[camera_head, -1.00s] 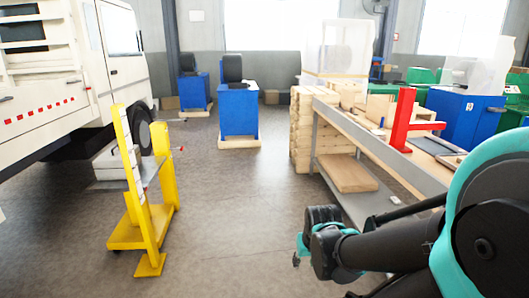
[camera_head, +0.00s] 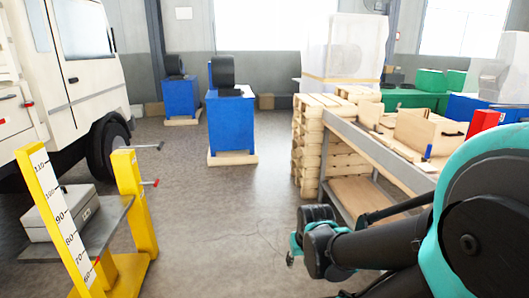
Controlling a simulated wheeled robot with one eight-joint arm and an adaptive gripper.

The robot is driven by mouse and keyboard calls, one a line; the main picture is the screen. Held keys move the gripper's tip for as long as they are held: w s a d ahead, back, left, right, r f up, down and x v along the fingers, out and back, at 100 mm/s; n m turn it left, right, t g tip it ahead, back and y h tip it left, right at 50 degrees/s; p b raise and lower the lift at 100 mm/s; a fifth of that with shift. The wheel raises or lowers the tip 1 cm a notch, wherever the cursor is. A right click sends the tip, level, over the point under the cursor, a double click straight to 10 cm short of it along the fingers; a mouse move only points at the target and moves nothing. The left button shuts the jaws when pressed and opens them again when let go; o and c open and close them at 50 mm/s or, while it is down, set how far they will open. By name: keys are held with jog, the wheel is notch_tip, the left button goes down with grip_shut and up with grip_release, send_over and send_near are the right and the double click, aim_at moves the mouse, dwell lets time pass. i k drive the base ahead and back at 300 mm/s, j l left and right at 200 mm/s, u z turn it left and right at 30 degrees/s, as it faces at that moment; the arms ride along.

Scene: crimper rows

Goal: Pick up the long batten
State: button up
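I cannot make out a long batten for certain. The clearest is an upright wooden board (camera_head: 424,133). My arm reaches in from the lower right, and my gripper (camera_head: 293,250) shows as a small dark and teal end, low over the floor in front of the bench. It touches nothing that I can see. Its fingers are too small and turned away to show whether they are open or shut. My arm hides the near right part of the bench.
A yellow measuring stand (camera_head: 136,205) with a grey case (camera_head: 61,213) is at lower left, beside a white truck (camera_head: 70,70). Blue cabinets (camera_head: 232,125) stand farther back. Stacked pallets (camera_head: 308,140) adjoin the bench. The middle floor is clear.

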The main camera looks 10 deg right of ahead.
aim_at(382, 140)
jog(key=i+z, duration=0.2)
jog(key=i, duration=0.25)
jog(key=i+j+z, duration=0.1)
jog(key=i+z, duration=0.15)
jog(key=i, duration=0.15)
jog(key=i+j+z, duration=0.2)
jog(key=i, duration=0.25)
jog(key=i+j+z, duration=0.1)
jog(key=i+z, duration=0.25)
jog(key=i+j+z, duration=0.15)
jog(key=z, duration=0.25)
jog(key=i+j+z, duration=0.2)
jog(key=z, duration=0.15)
jog(key=j, duration=0.1)
